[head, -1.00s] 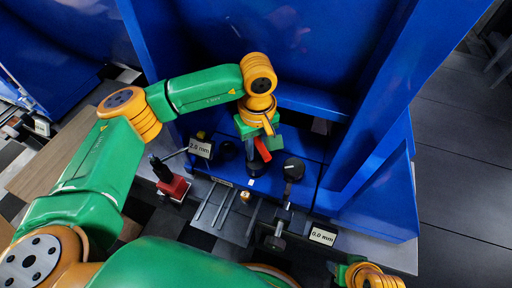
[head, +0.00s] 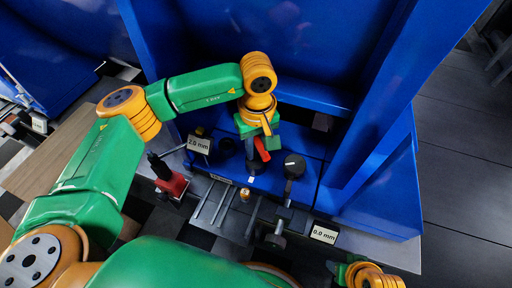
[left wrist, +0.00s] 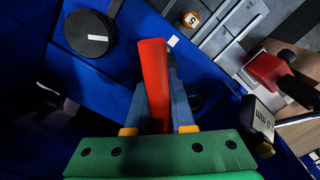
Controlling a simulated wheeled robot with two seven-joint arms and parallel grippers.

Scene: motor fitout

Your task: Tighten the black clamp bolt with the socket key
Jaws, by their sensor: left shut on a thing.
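My left gripper (head: 255,140) is over the blue motor base and is shut on the red-handled key (head: 263,149). In the left wrist view the red handle (left wrist: 154,75) stands between the fingers of the gripper (left wrist: 160,105). The key's lower end is hidden, so I cannot tell whether it sits on a bolt. The black clamp bolt cannot be made out; the gripper and key cover that spot. Part of my right arm, with its green and orange end (head: 345,272), shows at the bottom edge; its jaws cannot be made out.
A sign (head: 199,144) reads 2.0 mm; another sign (head: 324,233) reads 0.0 mm. A red block with a black post (head: 170,182) stands left. A slotted grey plate (head: 222,207) lies in front. Blue frame posts (head: 375,110) rise close behind.

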